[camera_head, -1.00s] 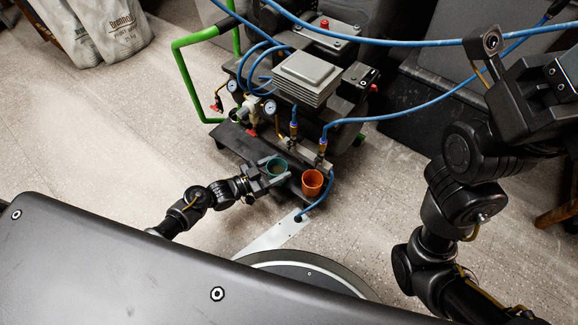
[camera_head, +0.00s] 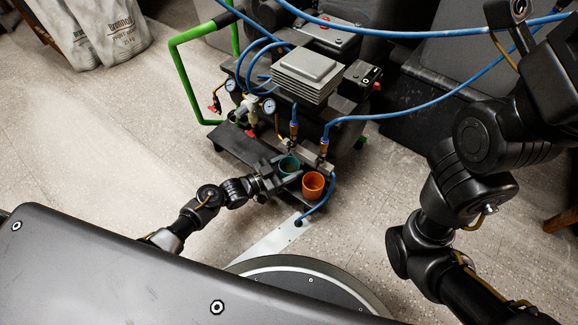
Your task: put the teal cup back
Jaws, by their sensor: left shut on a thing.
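The teal cup (camera_head: 289,166) is upright at the front of the compressor's dark low shelf (camera_head: 240,143), just left of an orange cup. My left gripper (camera_head: 282,171) reaches in from the left and is shut on the teal cup. The gripper's fingers hide part of the cup's side. I cannot tell whether the cup's base touches the shelf. My right arm (camera_head: 470,180) stands at the right, but its gripper is out of view.
The orange cup (camera_head: 313,184) stands close to the right of the teal cup. A blue hose (camera_head: 328,190) curves beside it. The compressor (camera_head: 308,75) with gauges and valves rises behind. A green handle (camera_head: 178,75) stands left. Floor is free at the left.

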